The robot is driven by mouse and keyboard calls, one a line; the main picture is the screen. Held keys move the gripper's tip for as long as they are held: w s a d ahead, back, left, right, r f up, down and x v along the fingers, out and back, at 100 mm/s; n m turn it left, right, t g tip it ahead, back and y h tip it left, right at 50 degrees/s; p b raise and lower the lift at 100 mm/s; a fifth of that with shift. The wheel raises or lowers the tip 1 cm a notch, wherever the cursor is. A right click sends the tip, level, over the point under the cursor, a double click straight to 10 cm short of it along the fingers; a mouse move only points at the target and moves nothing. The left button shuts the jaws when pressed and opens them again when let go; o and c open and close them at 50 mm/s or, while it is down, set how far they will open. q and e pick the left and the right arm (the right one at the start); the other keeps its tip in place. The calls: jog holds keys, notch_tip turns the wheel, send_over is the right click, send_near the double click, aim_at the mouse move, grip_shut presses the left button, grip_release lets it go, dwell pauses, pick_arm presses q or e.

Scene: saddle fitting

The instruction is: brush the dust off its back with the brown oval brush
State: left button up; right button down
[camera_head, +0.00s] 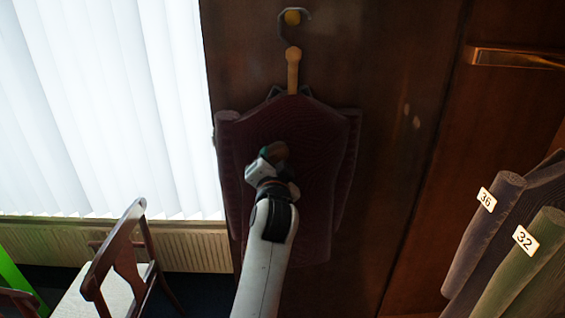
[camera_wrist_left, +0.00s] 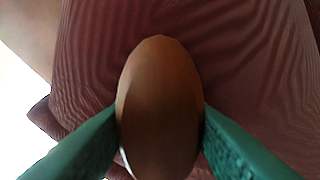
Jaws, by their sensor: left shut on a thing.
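A dark maroon corduroy jacket (camera_head: 318,150) hangs on a wooden hanger (camera_head: 293,70) in the head view. Its ribbed cloth fills most of the left wrist view (camera_wrist_left: 245,60). My left gripper (camera_head: 271,158) is in front of the upper middle of the jacket. Its green fingers are shut on the brown oval brush (camera_wrist_left: 160,105), one on each side. The brush (camera_head: 275,149) is small and partly hidden in the head view. Its bristles are hidden, and I cannot tell whether they touch the cloth. I cannot make out dust on the jacket. My right gripper is not in view.
The hanger's hook hangs from a round knob (camera_head: 292,17) on a dark wooden door (camera_head: 400,60). A chair (camera_head: 122,262) stands at lower left, by the bright blinds (camera_head: 100,110). Garments tagged 36 (camera_head: 486,199) and 32 (camera_head: 525,239) are at lower right.

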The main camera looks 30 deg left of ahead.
pick_arm(q)
jog(key=shift+s+a, duration=0.35)
jog(key=shift+a, duration=0.25)
jog(key=shift+d, duration=0.15)
jog(key=shift+s+d, duration=0.1)
jog(key=shift+s, duration=0.05)
jog(key=shift+v, duration=2.8)
